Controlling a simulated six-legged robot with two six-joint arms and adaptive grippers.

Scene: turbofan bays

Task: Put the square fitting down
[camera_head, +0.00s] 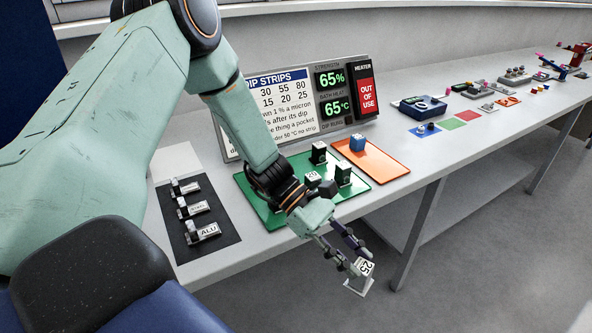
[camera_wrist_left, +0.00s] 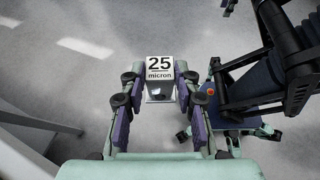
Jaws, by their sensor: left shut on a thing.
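The square fitting (camera_head: 357,284) is a small metallic piece with a white label reading 25. In the left wrist view the fitting (camera_wrist_left: 160,66) shows the label "25 micron" and a grey lower part. My left gripper (camera_head: 352,259) is shut on it, with a finger on each side in the left wrist view (camera_wrist_left: 160,82). Gripper and fitting are in front of the bench's front edge, over the grey floor, and nothing touches the fitting from below. My right gripper cannot be made out in either view.
A green tray (camera_head: 262,206) on the bench (camera_head: 290,245) holds several dark, labelled pieces. An orange tray (camera_head: 388,172) beside it holds a blue block (camera_head: 357,142). A dark mat (camera_head: 213,244) with labelled pieces lies left. A "DIP STRIPS" panel (camera_head: 285,105) stands behind.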

